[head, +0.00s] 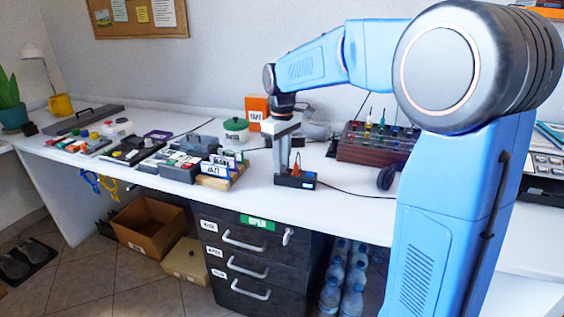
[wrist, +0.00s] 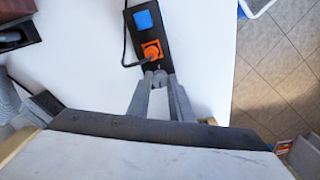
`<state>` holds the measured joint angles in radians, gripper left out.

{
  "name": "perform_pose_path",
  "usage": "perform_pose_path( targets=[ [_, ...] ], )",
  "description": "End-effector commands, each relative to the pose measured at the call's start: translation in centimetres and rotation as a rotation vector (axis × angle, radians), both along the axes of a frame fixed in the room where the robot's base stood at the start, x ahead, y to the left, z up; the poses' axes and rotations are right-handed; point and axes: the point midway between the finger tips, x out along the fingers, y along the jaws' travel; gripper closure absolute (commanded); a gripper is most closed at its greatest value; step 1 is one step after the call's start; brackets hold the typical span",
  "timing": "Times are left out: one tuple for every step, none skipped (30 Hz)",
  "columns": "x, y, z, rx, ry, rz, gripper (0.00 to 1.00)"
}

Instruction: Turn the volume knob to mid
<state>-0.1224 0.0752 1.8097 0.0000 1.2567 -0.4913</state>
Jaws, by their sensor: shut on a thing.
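My gripper (wrist: 156,77) points down at the near end of a black box (wrist: 143,36) on the white bench. Its fingertips are close together on a small grey piece, mostly hidden between them; I cannot tell whether this is the volume knob. The black box has a blue square (wrist: 143,20) and an orange square socket or plug (wrist: 152,52) with a dark cable. In the head view my gripper (head: 281,172) is low at the left end of the same black box (head: 296,182). No knob marking or pointer is readable.
A brown rack with small coloured pieces (head: 372,143) stands right of the gripper. A wooden block with labelled cards (head: 221,172) is left, with a green-lidded pot (head: 236,130) behind. A panel device (head: 545,165) sits at far right. Bare bench (head: 345,175) lies right of the box.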

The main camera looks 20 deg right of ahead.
Motion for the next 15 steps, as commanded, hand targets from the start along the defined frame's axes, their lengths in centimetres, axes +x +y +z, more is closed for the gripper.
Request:
perform_pose_path(
  targets=[
    [0.02,-0.01,-0.01,0.000,0.000,-0.044,1.00],
    [0.02,-0.01,0.00,0.000,0.000,-0.073,1.00],
    [0.02,-0.01,0.00,0.000,0.000,-0.111,1.00],
    [0.02,-0.01,-0.01,0.000,0.000,-0.140,1.00],
    [0.02,-0.02,-0.01,0.000,0.000,-0.169,1.00],
    [0.03,-0.02,-0.01,0.000,0.000,-0.206,1.00],
    [0.02,-0.02,-0.01,0.000,0.000,-0.235,1.00],
    [0.02,-0.02,-0.01,0.000,0.000,-0.264,1.00],
    [0.02,-0.03,-0.01,0.000,0.000,-0.301,1.00],
    [0.02,-0.03,-0.01,0.000,0.000,-0.330,1.00],
    [0.02,-0.03,-0.01,0.000,0.000,-0.359,1.00],
    [0.02,-0.03,-0.01,0.000,0.000,-0.396,1.00],
    [0.03,-0.04,-0.01,0.000,0.000,-0.425,1.00],
    [0.03,-0.04,-0.01,0.000,0.000,-0.454,1.00],
    [0.03,-0.04,-0.01,0.000,0.000,-0.491,1.00]
  ],
)
